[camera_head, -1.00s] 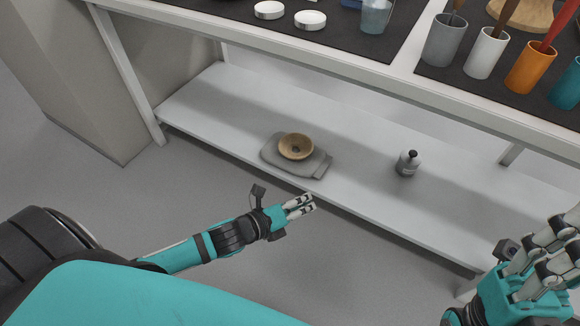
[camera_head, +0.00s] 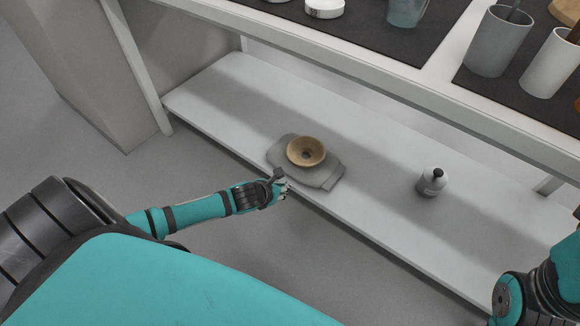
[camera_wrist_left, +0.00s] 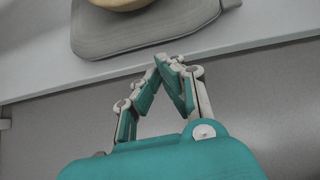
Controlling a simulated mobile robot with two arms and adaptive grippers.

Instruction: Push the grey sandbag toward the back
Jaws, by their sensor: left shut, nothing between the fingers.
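The grey sandbag (camera_head: 318,176) lies flat near the front edge of the low shelf, with a tan bowl (camera_head: 306,152) resting on top of it. In the left wrist view the sandbag (camera_wrist_left: 150,28) fills the upper middle, with the base of the bowl (camera_wrist_left: 122,3) cut off at the top. My left gripper (camera_head: 285,188) is at the shelf's front edge, just in front of the sandbag. In the left wrist view its fingertips (camera_wrist_left: 166,62) are together and empty, pointing at the sandbag with a small gap. My right gripper is outside the head view; only part of that arm shows.
The white lower shelf (camera_head: 220,100) is clear behind and left of the sandbag. A small grey bottle with a black cap (camera_head: 433,182) stands to the right. The upper table's front rail (camera_head: 360,78) passes above, and a table leg (camera_head: 150,90) stands at the left.

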